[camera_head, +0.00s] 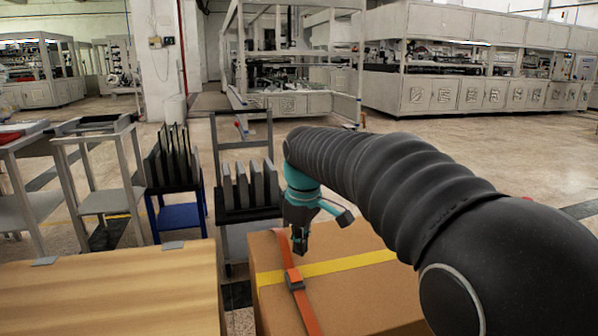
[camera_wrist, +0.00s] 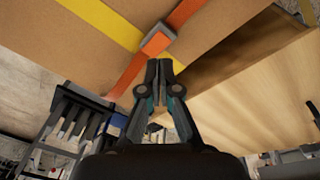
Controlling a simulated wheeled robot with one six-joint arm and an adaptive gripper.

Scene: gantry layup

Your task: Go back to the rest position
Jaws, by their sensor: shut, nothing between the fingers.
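The tips appear close to the grey buckle (camera_wrist: 158,41) of an orange strap (camera_wrist: 187,10) on the box. I cannot tell whether they touch it. The strap (camera_head: 306,313) also shows in the head view, with its buckle (camera_head: 294,279) just below my gripper. My arm covers the right part of the box.
A wooden tabletop (camera_head: 110,290) stands left of the box, with a narrow gap between. Behind it are a rack of dark panels (camera_head: 250,188), a blue-shelved cart (camera_head: 178,216) and a grey table frame (camera_head: 105,200). Open floor lies beyond, before white machine cabinets (camera_head: 480,93).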

